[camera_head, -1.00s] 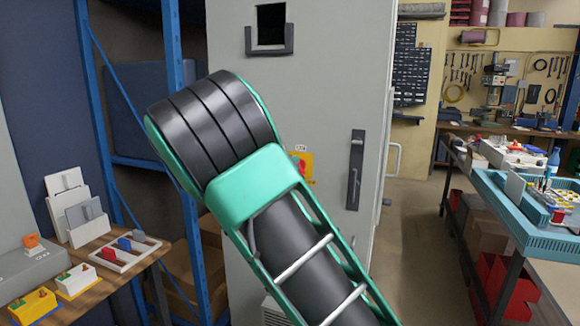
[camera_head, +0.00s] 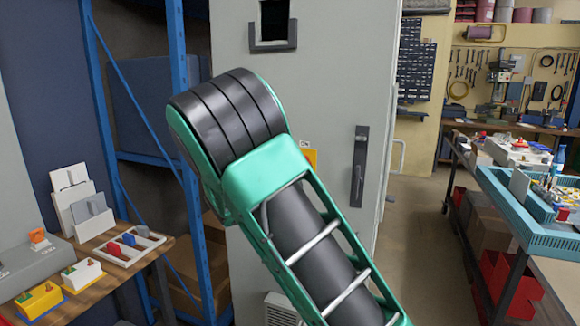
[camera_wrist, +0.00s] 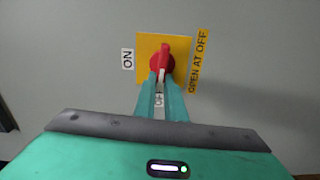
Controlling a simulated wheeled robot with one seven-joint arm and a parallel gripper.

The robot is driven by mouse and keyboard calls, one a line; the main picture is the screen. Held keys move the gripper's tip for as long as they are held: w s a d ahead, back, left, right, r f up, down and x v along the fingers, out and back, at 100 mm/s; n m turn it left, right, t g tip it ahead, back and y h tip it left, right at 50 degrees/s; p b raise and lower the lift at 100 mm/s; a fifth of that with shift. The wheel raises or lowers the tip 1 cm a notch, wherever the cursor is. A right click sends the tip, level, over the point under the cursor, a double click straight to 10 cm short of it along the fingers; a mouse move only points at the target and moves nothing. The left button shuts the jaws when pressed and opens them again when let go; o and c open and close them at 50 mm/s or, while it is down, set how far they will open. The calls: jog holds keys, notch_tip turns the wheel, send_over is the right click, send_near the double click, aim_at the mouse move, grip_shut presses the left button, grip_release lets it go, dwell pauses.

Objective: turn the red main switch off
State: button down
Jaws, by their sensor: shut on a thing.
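The red main switch (camera_wrist: 163,62) sits on a yellow square plate (camera_wrist: 144,45) on the grey cabinet front in the wrist view. Its handle stands roughly upright in that picture. My gripper (camera_wrist: 162,82) is shut on the handle, one teal finger on each side. An ON label (camera_wrist: 127,60) is left of the plate. An OFF label (camera_wrist: 159,99) shows partly between the fingers. A yellow OPEN AT OFF strip (camera_wrist: 198,62) runs along the right. In the head view only a corner of the yellow plate (camera_head: 310,157) shows; my arm hides the switch and my gripper.
The grey cabinet (camera_head: 335,90) has a dark door handle (camera_head: 359,168) at its right. A blue rack (camera_head: 185,190) stands left of it. A wooden table (camera_head: 140,262) with small boxes is at lower left. A teal tray (camera_head: 500,200) is at right. Floor between is clear.

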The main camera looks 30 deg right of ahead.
jog(key=shift+w+a+f+n, duration=0.15)
jog(key=shift+a+f+n, duration=0.15)
jog(key=shift+n, duration=0.3)
jog(key=c, duration=1.8)
grip_release()
jog(key=shift+d, duration=0.1)
jog(key=v, duration=1)
jog(key=shift+s+a, duration=0.25)
jog(key=shift+a, duration=0.05)
jog(key=shift+d, duration=0.1)
